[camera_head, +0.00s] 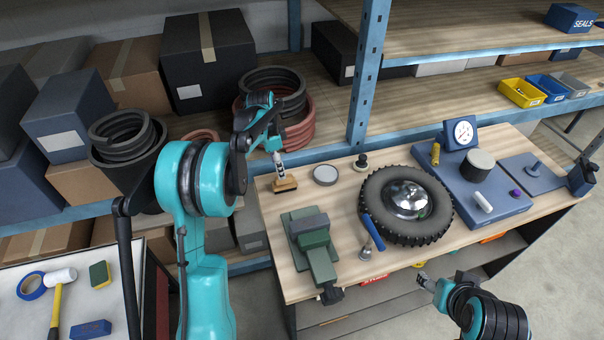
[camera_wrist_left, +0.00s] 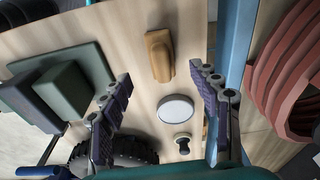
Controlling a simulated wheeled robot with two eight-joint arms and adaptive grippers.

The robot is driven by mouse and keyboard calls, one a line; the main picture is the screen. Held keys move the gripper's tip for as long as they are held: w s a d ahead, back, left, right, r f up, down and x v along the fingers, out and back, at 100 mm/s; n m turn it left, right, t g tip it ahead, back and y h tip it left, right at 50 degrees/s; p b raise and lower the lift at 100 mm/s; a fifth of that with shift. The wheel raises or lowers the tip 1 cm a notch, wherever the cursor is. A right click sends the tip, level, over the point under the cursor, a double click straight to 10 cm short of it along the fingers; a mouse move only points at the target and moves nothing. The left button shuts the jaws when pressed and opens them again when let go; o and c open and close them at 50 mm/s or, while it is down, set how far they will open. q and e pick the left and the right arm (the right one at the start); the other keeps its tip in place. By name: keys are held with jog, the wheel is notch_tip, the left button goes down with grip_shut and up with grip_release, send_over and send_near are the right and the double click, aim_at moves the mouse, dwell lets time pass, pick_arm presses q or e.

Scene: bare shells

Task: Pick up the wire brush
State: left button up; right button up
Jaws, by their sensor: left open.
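The wire brush (camera_head: 285,186) is a small block with a tan wooden back, lying near the back left corner of the wooden workbench. In the left wrist view the brush (camera_wrist_left: 159,56) lies ahead, between the lines of the two fingers. My left gripper (camera_head: 279,164) is open and points down just above the brush; its tips hide part of it in the head view. In the left wrist view the gripper (camera_wrist_left: 162,84) has spread fingers with nothing between them. My right gripper (camera_head: 426,280) is low by the bench's front edge; its jaw opening is unclear.
A round grey-white disc (camera_head: 325,175) and a dark knobbed piece (camera_head: 361,162) stand right of the brush. A green vise (camera_head: 312,245) is in front. A tire (camera_head: 405,205) lies further right. A blue shelf post (camera_head: 366,80) rises behind.

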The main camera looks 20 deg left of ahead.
aim_at(284, 182)
pick_arm(q)
jog(key=shift+w+f, duration=0.25)
jog(key=shift+w, duration=0.15)
jog(key=shift+w+d+f, duration=0.1)
jog(key=shift+d+f, duration=0.1)
jog(key=shift+f, duration=0.15)
jog(key=f, duration=0.4)
jog(key=d+f+b, duration=0.1)
jog(key=f, duration=0.2)
jog(key=shift+w, duration=0.2)
jog(key=c, duration=1.3)
